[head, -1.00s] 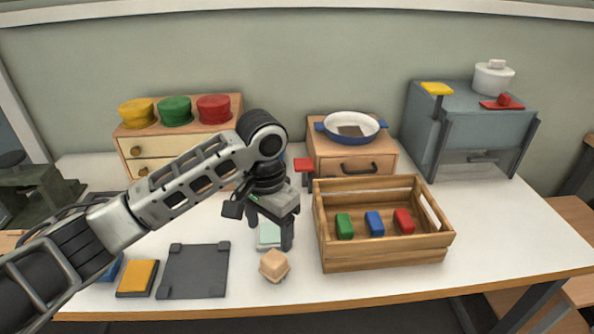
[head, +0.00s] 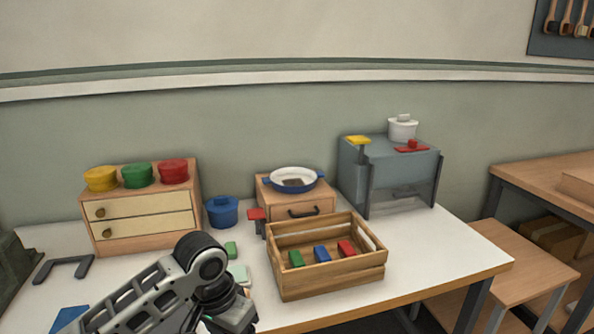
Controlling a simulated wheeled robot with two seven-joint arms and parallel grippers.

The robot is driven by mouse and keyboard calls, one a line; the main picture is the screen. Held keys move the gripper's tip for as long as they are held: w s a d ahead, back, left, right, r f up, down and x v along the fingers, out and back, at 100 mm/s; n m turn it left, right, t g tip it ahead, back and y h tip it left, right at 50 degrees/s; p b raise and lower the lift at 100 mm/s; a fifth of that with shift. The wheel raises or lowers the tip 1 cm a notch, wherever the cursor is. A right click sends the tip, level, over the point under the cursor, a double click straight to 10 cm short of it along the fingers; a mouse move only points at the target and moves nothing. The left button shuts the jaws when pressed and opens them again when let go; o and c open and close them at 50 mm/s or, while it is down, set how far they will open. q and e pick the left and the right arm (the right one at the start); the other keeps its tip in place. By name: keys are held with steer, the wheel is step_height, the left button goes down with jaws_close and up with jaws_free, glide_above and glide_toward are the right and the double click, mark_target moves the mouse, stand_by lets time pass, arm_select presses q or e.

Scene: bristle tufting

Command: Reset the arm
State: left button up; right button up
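My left arm comes in from the lower left. Its gripper (head: 232,318) is at the bottom edge of the head view, in front of the table's near middle, left of the wooden crate (head: 330,281). Its fingers are cut off by the frame edge, so I cannot see whether they are open or shut. My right gripper is not in view.
The crate holds a green, a blue and a red block. A pale green piece (head: 240,274) and a small green block (head: 231,249) lie close to my wrist. A drawer cabinet (head: 146,246), blue pot (head: 222,212) and grey stand (head: 388,175) stand behind.

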arm_select(q)
steer(key=s+d+f+n+t+h, duration=0.1)
steer(key=s+d+f+t+h, duration=0.15)
steer(key=f, duration=0.35)
steer(key=s+d+f+n+t+h, duration=0.1)
steer(key=s+d+f+t+h, duration=0.1)
steer(key=s+d+f, duration=0.3)
steer(key=s+a+f+n+t+y, duration=0.1)
steer(key=s+a+f+t+y, duration=0.2)
steer(key=s+a, duration=0.6)
steer(key=shift+s+a+t, duration=0.25)
steer(key=shift+a+t, duration=0.8)
steer(key=shift+a, duration=0.1)
